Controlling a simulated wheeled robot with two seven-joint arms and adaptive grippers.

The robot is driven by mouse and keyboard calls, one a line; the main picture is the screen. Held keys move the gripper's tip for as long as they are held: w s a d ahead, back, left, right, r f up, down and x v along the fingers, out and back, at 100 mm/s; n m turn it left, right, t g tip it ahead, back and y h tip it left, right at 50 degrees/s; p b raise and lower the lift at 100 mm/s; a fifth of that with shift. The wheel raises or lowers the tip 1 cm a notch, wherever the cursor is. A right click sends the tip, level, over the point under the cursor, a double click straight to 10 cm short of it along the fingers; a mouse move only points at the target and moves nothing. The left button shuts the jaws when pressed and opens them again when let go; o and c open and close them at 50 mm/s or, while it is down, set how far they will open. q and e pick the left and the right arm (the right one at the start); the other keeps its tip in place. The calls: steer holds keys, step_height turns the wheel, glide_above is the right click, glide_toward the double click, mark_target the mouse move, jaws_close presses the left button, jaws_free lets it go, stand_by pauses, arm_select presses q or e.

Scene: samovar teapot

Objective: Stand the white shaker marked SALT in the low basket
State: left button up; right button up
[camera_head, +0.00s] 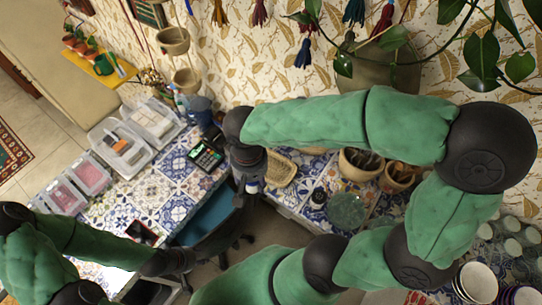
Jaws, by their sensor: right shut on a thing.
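My right gripper (247,182) points down at the counter's front edge, just left of the low woven basket (282,172). It is shut on a small white thing (254,187), which looks like the shaker; its marking is too small to read and the fingers hide part of it. The white thing is beside the basket in the picture, not inside its rim; its height above the counter is unclear. The basket is partly covered by my right wrist.
Left of my right gripper a card terminal (206,156) lies on the tiled counter (157,190), near clear plastic bins (121,145). Right of the basket are a small dark-topped jar (319,197), a green glass dish (346,210) and bowls (361,164). A chair (215,235) stands below.

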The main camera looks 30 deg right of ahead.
steer(key=shift+d+r, duration=0.15)
steer(key=w+d+f+p, duration=0.1)
steer(key=w+d+f, duration=0.3)
steer(key=w+d+f+p, duration=0.1)
steer(key=w+d+f, duration=0.3)
steer(key=w+f, duration=0.1)
steer(key=shift+w+d, duration=0.2)
steer(key=shift+w, duration=0.1)
steer(key=shift+w+d+f+p, duration=0.25)
steer(key=shift+d+f+p, duration=0.05)
steer(key=shift+f, duration=0.1)
step_height(320, 180, down, 3)
steer(key=shift+r+p, duration=0.1)
steer(key=shift+p, duration=0.4)
steer(key=shift+w, duration=0.1)
steer(key=shift+f, duration=0.2)
